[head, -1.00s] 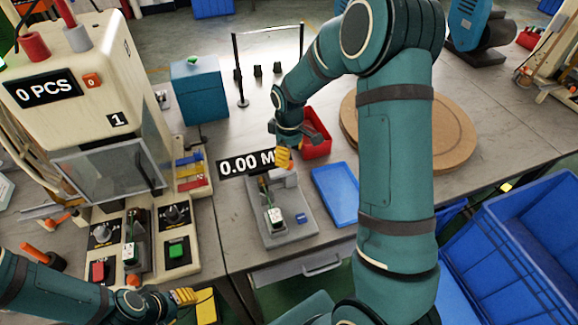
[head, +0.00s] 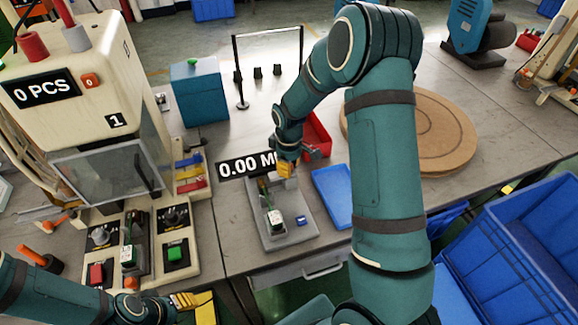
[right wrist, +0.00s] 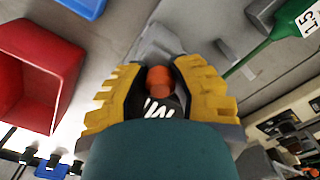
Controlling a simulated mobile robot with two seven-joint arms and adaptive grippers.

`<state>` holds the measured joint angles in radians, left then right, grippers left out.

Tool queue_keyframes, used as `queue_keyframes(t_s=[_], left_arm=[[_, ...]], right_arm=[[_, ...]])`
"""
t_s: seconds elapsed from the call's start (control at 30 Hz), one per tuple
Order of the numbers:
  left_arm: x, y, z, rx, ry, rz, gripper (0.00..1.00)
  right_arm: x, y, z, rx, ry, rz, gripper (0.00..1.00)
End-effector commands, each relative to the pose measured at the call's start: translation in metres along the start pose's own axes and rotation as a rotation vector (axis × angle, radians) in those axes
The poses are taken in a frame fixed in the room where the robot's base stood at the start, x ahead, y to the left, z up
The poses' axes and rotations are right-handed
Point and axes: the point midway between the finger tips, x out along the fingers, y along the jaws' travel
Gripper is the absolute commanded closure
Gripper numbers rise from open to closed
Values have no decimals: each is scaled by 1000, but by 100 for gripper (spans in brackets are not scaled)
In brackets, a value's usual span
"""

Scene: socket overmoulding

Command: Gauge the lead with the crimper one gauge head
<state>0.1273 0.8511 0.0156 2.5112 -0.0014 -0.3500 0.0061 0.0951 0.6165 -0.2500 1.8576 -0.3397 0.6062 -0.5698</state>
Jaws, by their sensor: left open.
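The gauge (head: 277,237) is a grey fixture on the table, under a black display (head: 245,164) reading 0.00. A green lead with a white tag (head: 275,219) lies in it; its green length and tag (right wrist: 302,18) also show in the right wrist view. My right gripper (head: 287,170) is low at the gauge's back end. In the right wrist view its yellow fingers (right wrist: 158,68) stand apart on either side of an orange knob (right wrist: 159,80), with gaps visible. My left gripper (head: 185,300) is open and empty by the table's front edge, below crimper one (head: 115,121).
A red bin (head: 318,130) and a blue tray (head: 336,194) stand right of the gauge. Another white-tagged green piece (head: 128,255) sits in the crimper's front. A small blue block (head: 301,220) is on the gauge's right side. A round brown board (head: 445,135) lies behind my right arm.

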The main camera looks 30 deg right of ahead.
Motion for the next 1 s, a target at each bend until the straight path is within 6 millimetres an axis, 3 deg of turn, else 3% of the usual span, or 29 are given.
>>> queue_keyframes(t_s=[0.33, 0.67, 0.7, 0.77, 1.0], left_arm=[[0, 0, 0, 0, 0, 0, 53], [0, 0, 0, 0, 0, 0, 53], [0, 0, 0, 0, 0, 0, 53], [0, 0, 0, 0, 0, 0, 53], [0, 0, 0, 0, 0, 0, 53]], right_arm=[[0, -30, -31, -5, 1, 0, 100], [0, -34, -35, -3, 3, -2, 100], [0, -35, -35, -3, 3, -2, 62], [0, -34, -34, -3, 3, -1, 44], [0, -33, -33, -1, 1, 0, 44]])
